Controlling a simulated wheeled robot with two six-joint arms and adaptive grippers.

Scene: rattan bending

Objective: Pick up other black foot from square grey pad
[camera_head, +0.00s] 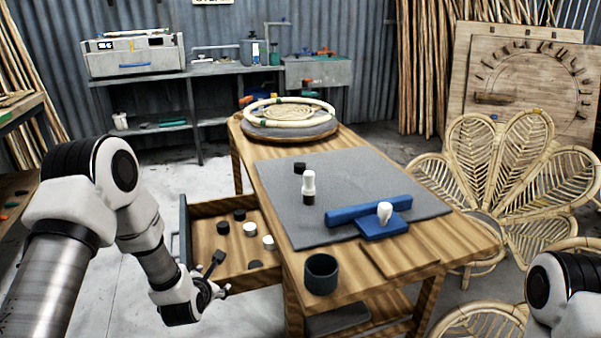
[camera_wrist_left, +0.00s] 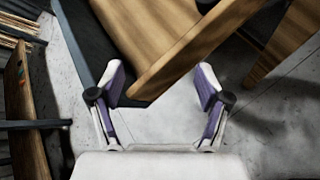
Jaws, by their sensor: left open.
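The grey pad (camera_head: 345,175) lies on the wooden table. A short black foot (camera_head: 300,168) sits near its far left part. Just in front of it stands a white piece (camera_head: 308,183) with a black lower end. My left gripper (camera_head: 222,288) is low beside the open drawer, in front of the table's left side, well away from the pad. In the left wrist view its two fingers (camera_wrist_left: 160,88) are spread apart with nothing held, and a wooden edge shows beyond them. My right gripper is out of view.
The open drawer (camera_head: 205,225) holds several black and white round pieces. A blue tool (camera_head: 352,212), a blue block with a white knob (camera_head: 384,226) and a dark cup (camera_head: 321,272) are on the table. A rattan ring (camera_head: 290,110) lies at the back.

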